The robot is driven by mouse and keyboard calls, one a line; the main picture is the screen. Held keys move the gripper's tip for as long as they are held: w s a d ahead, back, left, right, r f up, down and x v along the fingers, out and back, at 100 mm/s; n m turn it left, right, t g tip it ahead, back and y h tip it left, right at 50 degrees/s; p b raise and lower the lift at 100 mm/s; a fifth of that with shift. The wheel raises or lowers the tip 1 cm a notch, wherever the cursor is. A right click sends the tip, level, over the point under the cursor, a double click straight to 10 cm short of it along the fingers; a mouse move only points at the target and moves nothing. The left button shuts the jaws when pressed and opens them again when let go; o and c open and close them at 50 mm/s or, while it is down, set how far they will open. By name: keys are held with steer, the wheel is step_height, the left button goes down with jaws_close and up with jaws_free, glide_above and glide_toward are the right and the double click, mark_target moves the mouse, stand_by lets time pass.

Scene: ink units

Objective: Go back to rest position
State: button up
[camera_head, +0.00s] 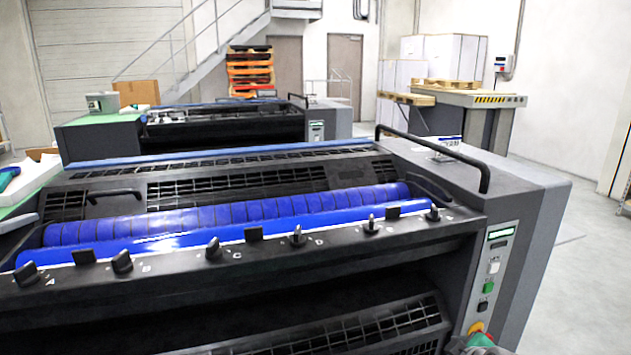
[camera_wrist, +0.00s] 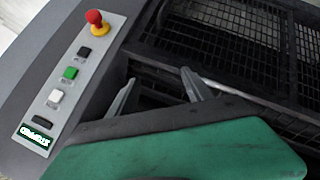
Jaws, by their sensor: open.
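My gripper (camera_wrist: 159,76) shows in the wrist view with its two grey fingers apart and nothing between them. It is beside the control panel (camera_wrist: 72,78) of the near ink unit, over the unit's dark front. The panel has a red emergency knob on yellow (camera_wrist: 97,20), a black button (camera_wrist: 84,53), a green button (camera_wrist: 70,73) and a white button (camera_wrist: 55,96). Its green display (camera_wrist: 36,140) is lit. In the head view, a green part of my arm is at the bottom right, partly covering the panel's lower end.
The near ink unit (camera_head: 330,262) fills the foreground, with blue rollers (camera_head: 230,216) and several black knobs along its front edge. A black handrail (camera_head: 440,150) rises at its right. A second unit (camera_head: 225,127) stands behind. The floor (camera_head: 565,255) at right is clear.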

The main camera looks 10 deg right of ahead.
steer(key=s+a+r+m+g+p, duration=0.3)
steer(key=s+a+r+p, duration=0.2)
steer(key=a+r+p, duration=0.4)
steer(key=s+a+r+m+g+y+p, duration=0.1)
steer(key=s+a+r+m+g+p, duration=0.2)
steer(key=s+a+r+p, duration=0.3)
steer(key=a+r+p, duration=0.4)
steer(key=a+r, duration=0.2)
steer(key=r, duration=0.4)
steer(key=shift+s+a+m, duration=0.15)
steer(key=shift+m, duration=0.15)
steer(key=shift+c, duration=0.6)
